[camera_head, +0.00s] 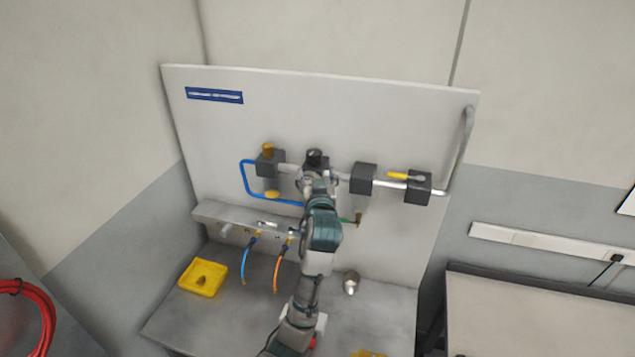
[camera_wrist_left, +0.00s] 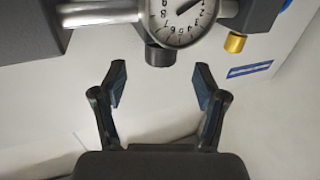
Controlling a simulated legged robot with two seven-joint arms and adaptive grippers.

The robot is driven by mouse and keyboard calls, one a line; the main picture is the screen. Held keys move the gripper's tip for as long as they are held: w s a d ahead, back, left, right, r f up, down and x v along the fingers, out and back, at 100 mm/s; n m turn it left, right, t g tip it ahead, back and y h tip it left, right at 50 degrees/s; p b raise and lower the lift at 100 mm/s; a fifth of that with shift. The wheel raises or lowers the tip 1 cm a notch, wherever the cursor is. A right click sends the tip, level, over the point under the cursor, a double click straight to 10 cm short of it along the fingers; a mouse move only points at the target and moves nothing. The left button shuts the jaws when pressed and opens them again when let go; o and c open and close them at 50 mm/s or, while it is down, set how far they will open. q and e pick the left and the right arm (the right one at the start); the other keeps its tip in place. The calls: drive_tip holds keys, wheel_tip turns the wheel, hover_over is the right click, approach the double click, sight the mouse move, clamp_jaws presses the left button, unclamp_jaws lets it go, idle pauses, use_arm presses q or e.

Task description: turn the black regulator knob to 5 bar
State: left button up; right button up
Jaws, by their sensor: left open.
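The black regulator knob (camera_head: 316,158) sits at the middle of the pipe line on the upright panel (camera_head: 380,105). In the left wrist view the knob (camera_wrist_left: 160,55) is a short dark cylinder beside the round white gauge (camera_wrist_left: 185,18). The gauge needle points toward the low numbers, near 1 to 2. My left gripper (camera_head: 318,182) is in front of the regulator and partly hides it and the gauge. In the wrist view my left gripper (camera_wrist_left: 160,78) is open and empty, with the knob just beyond and between its fingertips, apart from both. My right gripper is not in view.
Dark valve blocks with yellow handles (camera_head: 398,175) flank the regulator. A blue hose (camera_head: 247,185) loops at left. Below are a manifold (camera_head: 225,218), a yellow tray (camera_head: 203,277) and a silver fitting (camera_head: 351,281). A red hose coil (camera_head: 38,315) lies at far left.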

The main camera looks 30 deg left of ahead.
use_arm(q)
drive_tip(key=shift+v, duration=1.9)
